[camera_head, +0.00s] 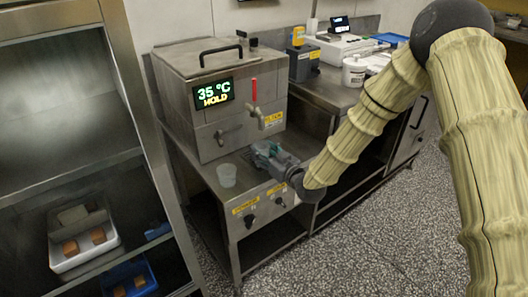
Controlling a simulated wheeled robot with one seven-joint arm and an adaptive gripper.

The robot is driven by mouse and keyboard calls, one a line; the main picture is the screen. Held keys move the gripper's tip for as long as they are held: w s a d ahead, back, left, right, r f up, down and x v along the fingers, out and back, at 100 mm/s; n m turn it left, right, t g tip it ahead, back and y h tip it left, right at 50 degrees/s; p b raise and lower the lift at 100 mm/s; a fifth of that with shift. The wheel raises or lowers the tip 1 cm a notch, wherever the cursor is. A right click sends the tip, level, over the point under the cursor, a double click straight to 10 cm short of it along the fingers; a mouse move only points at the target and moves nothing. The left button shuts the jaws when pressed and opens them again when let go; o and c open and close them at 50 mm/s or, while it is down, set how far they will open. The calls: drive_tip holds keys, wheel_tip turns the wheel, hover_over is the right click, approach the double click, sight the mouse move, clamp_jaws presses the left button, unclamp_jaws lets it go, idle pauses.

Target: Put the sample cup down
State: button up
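The sample cup (227,175) is a small, translucent whitish cup. It appears to stand upright on the steel shelf in front of the heated tank, near the shelf's front left. My gripper (257,155) is low over the same shelf, to the right of the cup, with its fingers toward the left. A gap shows between the fingers and the cup, so the cup appears free of my gripper. The fingers are small and dark here, and I cannot tell whether they are open or shut.
The steel tank (207,125), reading 35 °C HOLD, stands behind, with a tap (228,134) and a red-handled valve (258,115) jutting forward. Knobs (250,221) sit on the front panel. A rack with a white tray (84,261) stands left. A counter holds a white tub (354,72).

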drive_tip(key=o, duration=0.3)
drive_tip(key=shift+r, duration=0.1)
drive_tip(key=shift+r, duration=0.2)
drive_tip(key=v, duration=1.2)
drive_tip(key=shift+f, duration=0.15)
